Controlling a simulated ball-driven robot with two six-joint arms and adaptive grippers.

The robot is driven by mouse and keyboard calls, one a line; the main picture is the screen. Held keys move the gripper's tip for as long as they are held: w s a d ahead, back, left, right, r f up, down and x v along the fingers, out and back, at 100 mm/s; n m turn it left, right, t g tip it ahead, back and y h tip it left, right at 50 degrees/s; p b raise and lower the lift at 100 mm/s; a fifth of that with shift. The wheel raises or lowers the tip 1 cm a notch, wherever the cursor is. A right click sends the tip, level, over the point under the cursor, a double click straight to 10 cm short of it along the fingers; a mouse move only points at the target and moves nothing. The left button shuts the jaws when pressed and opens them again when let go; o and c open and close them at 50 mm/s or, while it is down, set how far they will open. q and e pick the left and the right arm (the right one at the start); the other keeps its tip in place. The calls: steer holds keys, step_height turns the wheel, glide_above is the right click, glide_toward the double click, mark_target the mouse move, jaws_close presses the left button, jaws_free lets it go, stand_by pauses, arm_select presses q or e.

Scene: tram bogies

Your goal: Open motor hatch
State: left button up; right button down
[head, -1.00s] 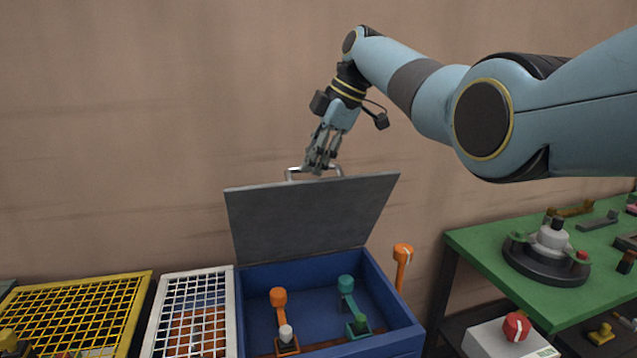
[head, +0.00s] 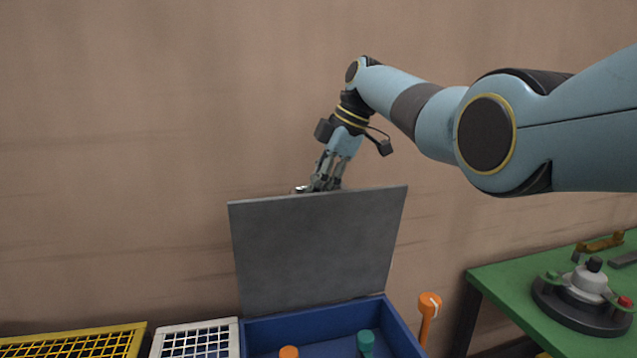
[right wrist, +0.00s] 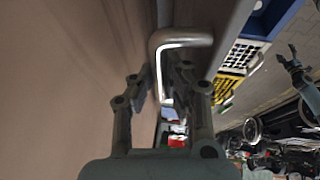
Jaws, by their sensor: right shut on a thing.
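The motor hatch (head: 318,245) is a grey flat lid hinged at the back of a blue box (head: 262,329). It stands steeply raised, its inner face towards me. My right gripper (head: 322,186) is at its top edge, partly hidden behind it. In the right wrist view my right gripper (right wrist: 160,85) is shut on the hatch's silver bar handle (right wrist: 182,37). Only a bit of the handle (head: 299,190) shows in the head view. My left gripper (right wrist: 290,58) shows small at the right of the right wrist view; its opening is unclear.
An orange lever (head: 428,312) stands right of the box. Orange and teal knobs (head: 366,340) show inside it. White (head: 200,338) and yellow (head: 90,343) grids lie left. A green table (head: 510,290) with a round fixture is at right. The wall is behind.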

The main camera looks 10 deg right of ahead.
steer(key=shift+w+r, duration=0.25)
steer(key=shift+r, duration=0.05)
steer(key=c, duration=1.8)
jaws_free()
steer(key=shift+w, duration=0.1)
steer(key=shift+o, duration=1.4)
steer(key=shift+w, duration=0.2)
steer(key=shift+o, duration=0.9)
steer(key=shift+w+f, duration=0.1)
steer(key=shift+w, duration=0.05)
arm_select(q)
steer(key=shift+w, duration=0.5)
